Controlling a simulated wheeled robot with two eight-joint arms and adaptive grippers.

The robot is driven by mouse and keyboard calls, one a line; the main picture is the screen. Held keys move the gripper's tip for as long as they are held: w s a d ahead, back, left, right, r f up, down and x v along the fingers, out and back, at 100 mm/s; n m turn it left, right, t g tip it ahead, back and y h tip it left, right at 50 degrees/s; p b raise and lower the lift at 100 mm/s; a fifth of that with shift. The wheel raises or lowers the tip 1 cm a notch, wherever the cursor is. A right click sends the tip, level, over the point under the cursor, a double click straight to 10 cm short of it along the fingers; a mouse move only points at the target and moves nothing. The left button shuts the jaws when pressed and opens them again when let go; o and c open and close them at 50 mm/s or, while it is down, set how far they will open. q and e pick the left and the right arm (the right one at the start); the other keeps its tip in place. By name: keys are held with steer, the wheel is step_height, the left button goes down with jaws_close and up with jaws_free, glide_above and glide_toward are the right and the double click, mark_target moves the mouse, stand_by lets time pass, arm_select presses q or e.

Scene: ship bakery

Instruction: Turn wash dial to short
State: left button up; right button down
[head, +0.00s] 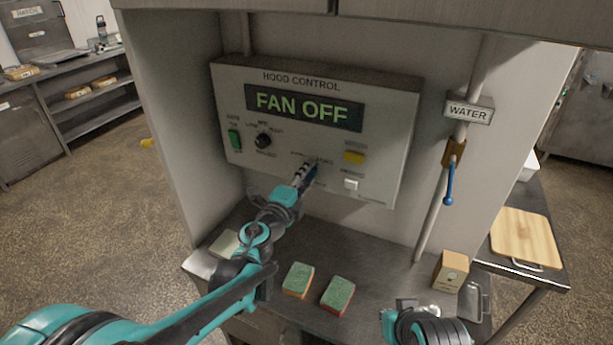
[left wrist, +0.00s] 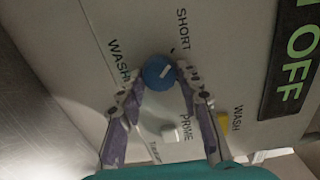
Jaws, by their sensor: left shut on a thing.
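The hood control panel (head: 330,130) hangs on the back wall, its screen (head: 303,107) reading FAN OFF. My left gripper (head: 308,172) reaches up to the panel's lower middle and hides the wash dial in the head view. In the left wrist view the wash dial (left wrist: 158,73) is a round blue knob with a short white mark, slanting toward the upper right. The word SHORT (left wrist: 182,30) is printed above and right of it. The left gripper (left wrist: 160,80) is shut on the dial, one finger on each side.
Close to the dial are a white prime button (head: 351,185), a yellow wash button (head: 354,157), a black knob (head: 263,140) and a green switch (head: 234,139). A blue-handled water valve (head: 450,185) is at right. Sponges (head: 338,295) lie on the counter below.

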stand_by(0.3)
arm_select(q)
steer(key=o, duration=1.2)
steer(key=shift+c, duration=0.2)
steer(key=shift+s, duration=0.1)
steer(key=v, duration=1.2)
steer(key=shift+a+n, duration=0.15)
steer(key=shift+n, duration=0.15)
